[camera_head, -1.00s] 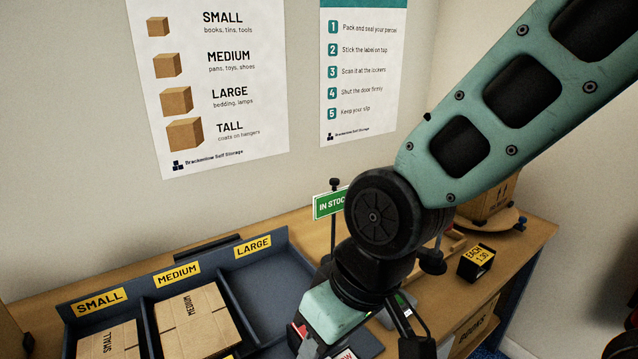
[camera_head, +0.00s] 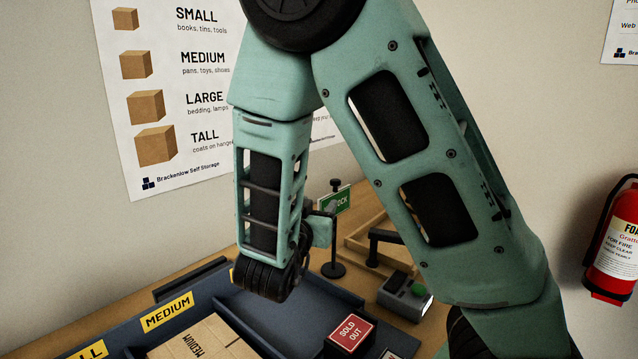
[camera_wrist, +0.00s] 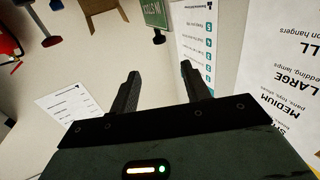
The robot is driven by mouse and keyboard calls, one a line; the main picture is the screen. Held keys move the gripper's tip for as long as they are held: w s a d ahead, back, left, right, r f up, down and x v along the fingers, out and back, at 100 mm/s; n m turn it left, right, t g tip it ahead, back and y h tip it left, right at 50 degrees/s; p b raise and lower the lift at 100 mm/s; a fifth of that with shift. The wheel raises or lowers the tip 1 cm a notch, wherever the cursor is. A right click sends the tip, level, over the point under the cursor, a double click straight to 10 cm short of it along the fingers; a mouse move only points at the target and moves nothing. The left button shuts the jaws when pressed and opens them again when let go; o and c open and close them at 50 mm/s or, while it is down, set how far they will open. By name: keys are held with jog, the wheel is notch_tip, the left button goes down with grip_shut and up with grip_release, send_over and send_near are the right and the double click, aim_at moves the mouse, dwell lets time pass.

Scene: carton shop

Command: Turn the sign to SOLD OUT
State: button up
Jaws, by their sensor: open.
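The green IN STOCK sign (camera_head: 341,201) stands on a black post with a round base (camera_head: 333,269) on the bench in the head view. My arm hides its left part. In the wrist view, which is upside down, the green sign (camera_wrist: 154,13) shows near the top edge with its lettering inverted. My gripper (camera_wrist: 158,70) is open and empty, with both black fingers apart. The sign is beyond the fingertips and not touched by them in the wrist view. In the head view, my arm hides the fingers.
The blue divided tray (camera_head: 232,301) holds a MEDIUM carton (camera_head: 205,342). A fire extinguisher (camera_head: 612,245) hangs right.

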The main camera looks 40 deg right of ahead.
jog(key=x, duration=1.7)
jog(key=shift+p, duration=0.35)
jog(key=shift+w, duration=0.1)
jog(key=c, duration=1)
